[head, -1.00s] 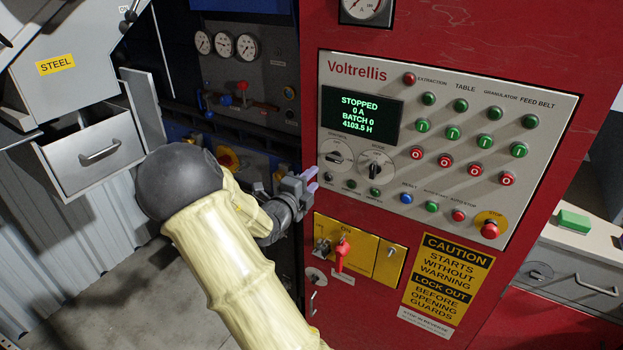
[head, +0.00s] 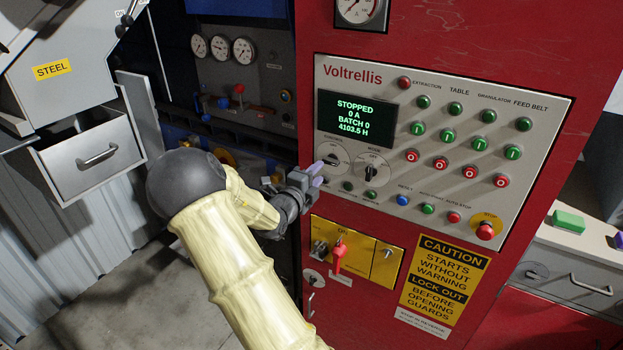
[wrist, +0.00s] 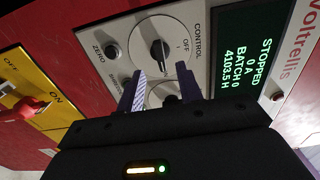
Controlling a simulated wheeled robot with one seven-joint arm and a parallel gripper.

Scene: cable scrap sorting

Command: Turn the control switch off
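The control switch (head: 333,157) is a round pale dial with a black handle, at the lower left of the Voltrellis panel (head: 455,95). It also shows in the wrist view (wrist: 160,50) under the label CONTROL, its handle running roughly up and down the picture. My gripper (head: 318,174) is just below and left of the switch in the head view. In the wrist view its two fingers (wrist: 161,84) are apart with nothing gripped. They lie beyond the control switch's lower edge, over the mode dial (wrist: 168,96), which they partly hide. Contact cannot be told.
The mode dial (head: 370,173) sits right beside the control switch. The display (head: 357,117) reads STOPPED, 0 A. Small buttons line the row below. A red handle (head: 339,256) on a yellow plate juts out below. The red emergency stop (head: 485,230) is at the right.

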